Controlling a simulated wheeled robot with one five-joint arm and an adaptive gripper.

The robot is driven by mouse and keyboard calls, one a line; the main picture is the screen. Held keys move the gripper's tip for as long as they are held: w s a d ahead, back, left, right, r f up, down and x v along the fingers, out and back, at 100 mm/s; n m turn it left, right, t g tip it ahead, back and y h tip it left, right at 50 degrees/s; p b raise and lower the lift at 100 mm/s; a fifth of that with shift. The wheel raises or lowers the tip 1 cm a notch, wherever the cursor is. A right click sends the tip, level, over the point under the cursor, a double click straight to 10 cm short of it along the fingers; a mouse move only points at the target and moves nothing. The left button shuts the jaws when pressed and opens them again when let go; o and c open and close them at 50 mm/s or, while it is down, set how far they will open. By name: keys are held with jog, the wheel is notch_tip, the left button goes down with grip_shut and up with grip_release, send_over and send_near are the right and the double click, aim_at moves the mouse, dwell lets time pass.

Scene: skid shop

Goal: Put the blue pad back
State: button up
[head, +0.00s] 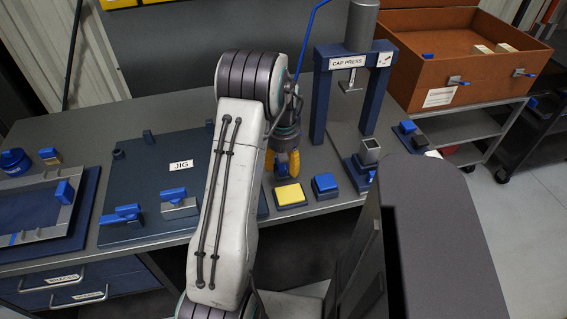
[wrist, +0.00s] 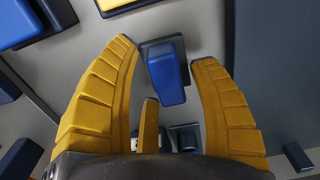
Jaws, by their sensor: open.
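A flat blue pad (head: 325,183) sits on a dark base on the bench, right of a yellow pad (head: 290,195). The blue pad also shows at the upper left of the wrist view (wrist: 14,22). My gripper (head: 283,172) points down just behind the yellow pad, with its yellow fingers apart. In the wrist view the fingers (wrist: 165,55) are open around a blue block (wrist: 167,78) on a dark base, with gaps at its sides. I cannot tell exactly what this block is; my fingers mostly hide it in the head view.
The JIG plate (head: 150,170) with blue-handled clamps lies to the left. The cap press (head: 319,100) stands close on the right. A brown box (head: 450,50) is on the right-hand shelf. A tray (head: 75,222) is at far left.

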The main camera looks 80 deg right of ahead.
jog(key=shift+r, duration=0.1)
notch_tip(320, 180, up, 12)
jog(key=b, duration=0.1)
jog(key=w+a+r+n, duration=0.2)
jog(key=w+a, duration=0.2)
jog(key=w, duration=0.4)
jog(key=w+a+r+n, duration=0.15)
jog(key=w+a, duration=0.25)
jog(key=w, duration=0.4)
jog(key=w+a+r+n+t+h, duration=0.1)
jog(key=w+a+r+n, duration=0.2)
jog(key=w+a, duration=0.8)
jog(key=s+a+f+n+t, duration=0.1)
jog(key=s+a+n, duration=0.2)
jog(key=a, duration=1)
jog(key=s+a+f+n+t+y, duration=0.1)
jog(key=s+a+n, duration=0.2)
jog(key=a, duration=1)
jog(key=shift+a+f+n, duration=0.25)
jog(key=shift+a+n, duration=0.15)
jog(key=shift+n, duration=0.15)
jog(key=shift+w+r, duration=0.1)
